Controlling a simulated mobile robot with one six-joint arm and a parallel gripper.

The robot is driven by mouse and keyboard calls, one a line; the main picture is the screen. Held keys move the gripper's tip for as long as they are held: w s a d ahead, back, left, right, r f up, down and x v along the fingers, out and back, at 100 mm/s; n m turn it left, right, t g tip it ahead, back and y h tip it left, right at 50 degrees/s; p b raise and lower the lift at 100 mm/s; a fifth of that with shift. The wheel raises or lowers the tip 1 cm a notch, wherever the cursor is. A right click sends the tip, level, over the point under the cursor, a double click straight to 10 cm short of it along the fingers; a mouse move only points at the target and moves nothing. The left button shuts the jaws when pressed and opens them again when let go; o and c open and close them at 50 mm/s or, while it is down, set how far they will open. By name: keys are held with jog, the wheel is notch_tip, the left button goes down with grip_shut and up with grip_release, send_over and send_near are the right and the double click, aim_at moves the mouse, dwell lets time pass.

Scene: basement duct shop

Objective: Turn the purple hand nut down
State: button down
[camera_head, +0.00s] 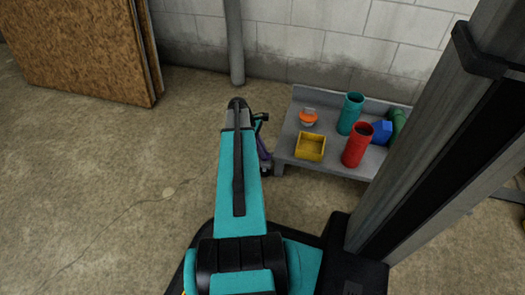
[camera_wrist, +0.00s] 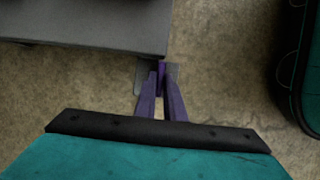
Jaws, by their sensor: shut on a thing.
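My gripper (camera_wrist: 160,84) has two dark purple fingers that point away from the wrist camera, close together at their tips. They are shut on a small, brighter purple piece, the purple hand nut (camera_wrist: 161,69), beside the corner of the grey bench. Most of the nut is hidden between the fingers, and its thread and height cannot be made out. Grey flat pieces show on both sides of the fingertips. In the head view my gripper (camera_head: 263,150) is a small purple patch, mostly hidden by my teal arm, at the bench's left end; the nut cannot be told apart there.
The low grey bench (camera_head: 287,151) holds a yellow bin (camera_head: 310,147), an orange item (camera_head: 308,117), a teal cylinder (camera_head: 350,113), a red cylinder (camera_head: 357,146), a blue block (camera_head: 382,132) and a green item (camera_head: 398,122). A pipe (camera_head: 234,40) and brown boards (camera_head: 80,50) stand behind. The left floor is clear.

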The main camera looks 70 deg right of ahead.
jog(key=shift+r+m+p, duration=0.15)
jog(key=shift+m+p, duration=0.35)
jog(key=shift+p, duration=0.65)
jog(key=m+y+p, duration=0.1)
jog(key=p, duration=0.2)
jog(key=shift+d+m+p, duration=0.2)
jog(key=shift+m+p, duration=0.1)
jog(key=shift+m, duration=0.1)
jog(key=m+p, duration=0.2)
jog(key=m+y+p, duration=0.1)
jog(key=m+p, duration=0.1)
jog(key=p, duration=0.1)
jog(key=m+t+y+p, duration=0.1)
jog(key=p, duration=0.2)
jog(key=shift+d+m, duration=0.25)
jog(key=shift+m, duration=0.15)
jog(key=m+p, duration=0.1)
jog(key=m+t+y+p, duration=0.1)
jog(key=m+p, duration=0.3)
jog(key=shift+s+d+t, duration=0.1)
jog(key=shift+s+t, duration=0.15)
jog(key=shift+t, duration=0.05)
jog(key=m+p, duration=0.1)
jog(key=m, duration=0.1)
jog(key=m+t+p, duration=0.1)
jog(key=m, duration=0.1)
jog(key=shift+s+t+y+p, duration=0.2)
jog(key=shift+t+y+p, duration=0.1)
jog(key=shift+y+p, duration=0.1)
jog(key=shift+m, duration=0.3)
